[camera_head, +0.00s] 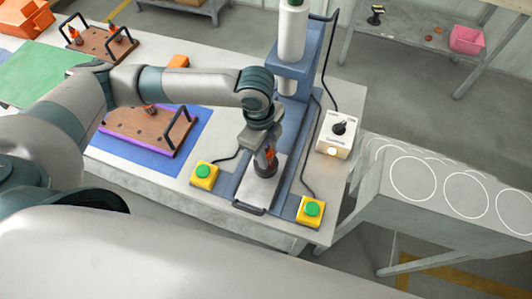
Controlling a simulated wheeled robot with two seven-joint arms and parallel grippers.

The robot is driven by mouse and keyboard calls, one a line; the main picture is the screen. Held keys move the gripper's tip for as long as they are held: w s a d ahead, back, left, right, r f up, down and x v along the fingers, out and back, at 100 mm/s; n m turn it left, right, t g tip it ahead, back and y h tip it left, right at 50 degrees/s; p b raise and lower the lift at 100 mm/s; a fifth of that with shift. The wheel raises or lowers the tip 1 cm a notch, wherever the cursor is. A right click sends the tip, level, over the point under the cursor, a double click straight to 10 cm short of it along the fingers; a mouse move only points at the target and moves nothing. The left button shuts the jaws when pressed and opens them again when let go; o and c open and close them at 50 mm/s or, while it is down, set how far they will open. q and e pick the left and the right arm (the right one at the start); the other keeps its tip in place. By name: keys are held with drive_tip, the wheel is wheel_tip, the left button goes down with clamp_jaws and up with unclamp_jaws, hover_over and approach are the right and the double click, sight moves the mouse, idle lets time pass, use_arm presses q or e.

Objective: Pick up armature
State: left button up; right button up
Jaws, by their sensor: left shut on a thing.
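My left arm reaches in from the left over the table. My left gripper (266,160) points down above the light metal plate of the blue press and is shut on a small armature (271,155) with an orange-brown part. The gripper hides much of the armature, and I cannot tell whether its lower end touches the plate. More armatures (76,37) stand in a brown wooden tray at the back left. My right gripper is not in view.
The blue press (293,72) rises just behind the gripper. Green-button yellow boxes (204,175) (310,209) flank its base. A white control box (338,131) stands to the right. A second wooden tray (150,133) lies on a blue mat. A grey bench (450,185) with white circles stands right.

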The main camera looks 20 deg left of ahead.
sight(270, 156)
use_arm(q)
drive_tip(key=shift+w+r+b, duration=0.1)
drive_tip(key=shift+r+b, duration=0.35)
drive_tip(key=shift+r, duration=0.45)
drive_tip(key=shift+s+d+r+b, duration=0.15)
drive_tip(key=shift+r+b, duration=0.1)
drive_tip(key=shift+r, duration=0.4)
drive_tip(key=shift+s+d+r+b, duration=0.1)
drive_tip(key=shift+s+r+b, duration=0.1)
drive_tip(key=shift+r, duration=0.4)
drive_tip(key=s+d+r+b, duration=0.2)
drive_tip(key=s+d+r, duration=0.4)
drive_tip(key=s, duration=0.3)
drive_tip(key=shift+r, duration=0.35)
